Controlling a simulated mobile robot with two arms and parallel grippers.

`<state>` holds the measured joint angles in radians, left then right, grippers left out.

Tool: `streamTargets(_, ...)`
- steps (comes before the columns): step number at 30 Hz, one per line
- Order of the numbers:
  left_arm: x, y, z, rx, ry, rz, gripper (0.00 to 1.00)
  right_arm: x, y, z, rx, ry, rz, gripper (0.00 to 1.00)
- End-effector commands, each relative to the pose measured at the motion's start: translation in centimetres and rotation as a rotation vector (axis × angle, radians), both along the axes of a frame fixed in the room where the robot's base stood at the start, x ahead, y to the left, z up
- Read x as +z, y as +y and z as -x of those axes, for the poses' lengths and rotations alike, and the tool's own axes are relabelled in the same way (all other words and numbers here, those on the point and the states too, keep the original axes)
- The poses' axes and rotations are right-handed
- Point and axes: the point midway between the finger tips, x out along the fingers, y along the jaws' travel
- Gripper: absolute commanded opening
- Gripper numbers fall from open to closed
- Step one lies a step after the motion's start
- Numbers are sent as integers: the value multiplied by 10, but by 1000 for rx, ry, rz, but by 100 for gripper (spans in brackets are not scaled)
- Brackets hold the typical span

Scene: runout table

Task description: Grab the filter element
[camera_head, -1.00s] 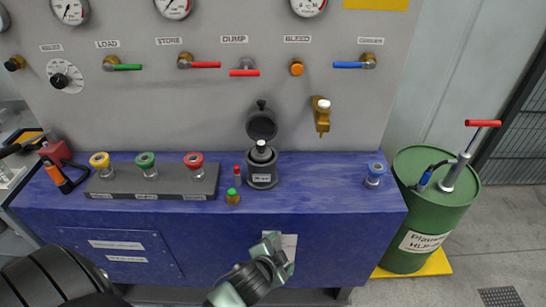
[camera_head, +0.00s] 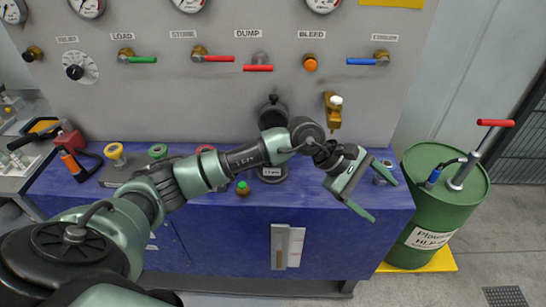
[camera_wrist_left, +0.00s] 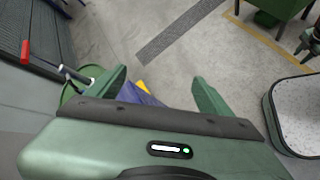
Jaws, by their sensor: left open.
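The dark canister (camera_head: 272,174) with a label stands on the blue bench (camera_head: 230,215), its raised lid (camera_head: 273,112) above it. My left arm crosses in front and hides its opening, so I cannot see a filter element inside. A small blue-topped piece (camera_head: 386,168) stands near the bench's right end, partly behind my left gripper. My left gripper (camera_head: 382,199) is open and empty at the bench's right front edge, right of the canister. My right gripper is not in view.
A green drum (camera_head: 440,205) with a red-handled pump stands right of the bench. Yellow (camera_head: 115,152), green (camera_head: 157,151) and red topped pieces stand on the left, partly behind my arm. Valve levers line the panel.

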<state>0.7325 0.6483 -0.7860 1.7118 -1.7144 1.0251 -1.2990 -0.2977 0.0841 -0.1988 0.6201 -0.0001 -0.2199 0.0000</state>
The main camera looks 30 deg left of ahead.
Motion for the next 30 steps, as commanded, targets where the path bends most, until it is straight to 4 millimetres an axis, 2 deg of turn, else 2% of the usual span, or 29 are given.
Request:
streamTargets(1, -6, 42, -15, -46, -71, -216, 81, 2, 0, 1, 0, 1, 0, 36)
streamTargets(2, -10, 69, -22, -77, -100, -346, 81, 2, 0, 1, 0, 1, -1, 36)
streamTargets(3, -11, 107, -30, -107, -124, -509, 81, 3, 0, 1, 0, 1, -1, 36)
streamTargets(6, 3, 195, -43, -154, -131, -854, 81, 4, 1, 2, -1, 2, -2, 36)
streamTargets(9, 23, 256, -44, -170, -96, -1071, 81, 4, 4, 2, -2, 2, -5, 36)
streamTargets(10, 29, 268, -44, -172, -85, -1116, 81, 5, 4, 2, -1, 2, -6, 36)
streamTargets(12, 39, 288, -42, -174, -63, -1186, 81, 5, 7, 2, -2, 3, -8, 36)
streamTargets(16, 39, 304, -41, -176, -41, -1233, 81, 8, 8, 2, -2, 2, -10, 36)
streamTargets(25, 9, 314, -48, -177, -40, -1229, 81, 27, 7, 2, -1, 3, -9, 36)
streamTargets(30, -17, 322, -54, -176, -41, -1228, 81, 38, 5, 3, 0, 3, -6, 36)
